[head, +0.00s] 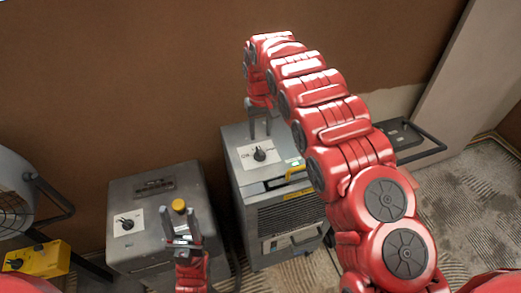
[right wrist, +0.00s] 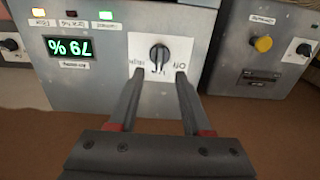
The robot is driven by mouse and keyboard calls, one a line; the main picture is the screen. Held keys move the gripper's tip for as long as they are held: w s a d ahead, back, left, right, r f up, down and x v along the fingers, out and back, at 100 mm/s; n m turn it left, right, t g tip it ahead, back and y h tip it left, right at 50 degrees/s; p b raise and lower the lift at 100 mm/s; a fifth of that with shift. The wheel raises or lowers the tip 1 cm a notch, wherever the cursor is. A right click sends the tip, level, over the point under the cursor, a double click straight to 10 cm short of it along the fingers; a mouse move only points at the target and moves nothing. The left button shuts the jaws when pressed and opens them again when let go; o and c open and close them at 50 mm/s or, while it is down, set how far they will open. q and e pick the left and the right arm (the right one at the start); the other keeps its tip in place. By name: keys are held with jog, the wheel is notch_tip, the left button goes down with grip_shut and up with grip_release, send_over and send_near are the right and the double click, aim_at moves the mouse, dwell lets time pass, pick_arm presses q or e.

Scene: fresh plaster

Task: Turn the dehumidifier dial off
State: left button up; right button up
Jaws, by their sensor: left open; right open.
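The dehumidifier (head: 285,215) is a grey machine in the middle of the head view. Its black dial (head: 260,154) sits on a white label plate on the sloping top. In the right wrist view the dial (right wrist: 159,56) stands upright in the picture, between upside-down lettering, with OFF at its right. My right gripper (head: 260,135) is open, just short of the dial, its fingers to either side of it in the wrist view (right wrist: 158,76); I see no contact. My left gripper (head: 181,223) is open and empty, in front of the left grey box.
A second grey box (head: 155,190) with a yellow knob (head: 179,206) and its own dial (head: 127,224) stands left. A yellow box (head: 40,262) and a fan (head: 12,190) are further left. A brown wall is behind.

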aim_at(260, 153)
notch_tip(260, 153, down, 7)
jog(key=p, duration=0.2)
jog(key=shift+s+p, duration=0.1)
jog(key=shift+p, duration=0.3)
jog(key=shift+f, duration=1.05)
jog(key=shift+c, duration=0.3)
grip_shut()
